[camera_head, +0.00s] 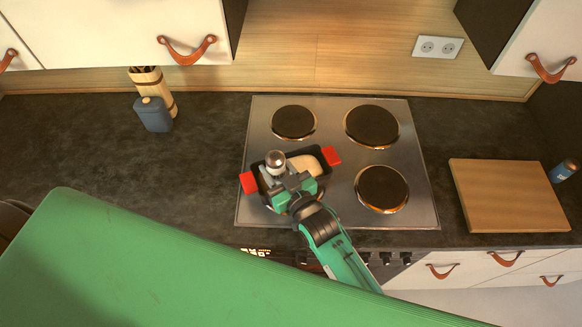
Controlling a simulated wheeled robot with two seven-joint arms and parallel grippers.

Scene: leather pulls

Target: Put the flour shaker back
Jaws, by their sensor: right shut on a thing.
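The flour shaker (275,160) shows as a small thing with a shiny, rounded silver top. My right gripper (281,178) is shut on it and hides most of its body. The shaker is over the left part of a dark baking pan with red handles (332,157). I cannot tell its height above the pan. A pale loaf or piece of dough (307,160) lies in the pan, to the right of the gripper. My left gripper is not in view.
The pan stands on a steel hob (340,205) with dark round plates. A wooden board (508,195) and a blue can (563,171) are at the right. A blue-grey canister (153,114) and a utensil holder (165,95) stand back left. The dark worktop (205,150) left of the hob is clear.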

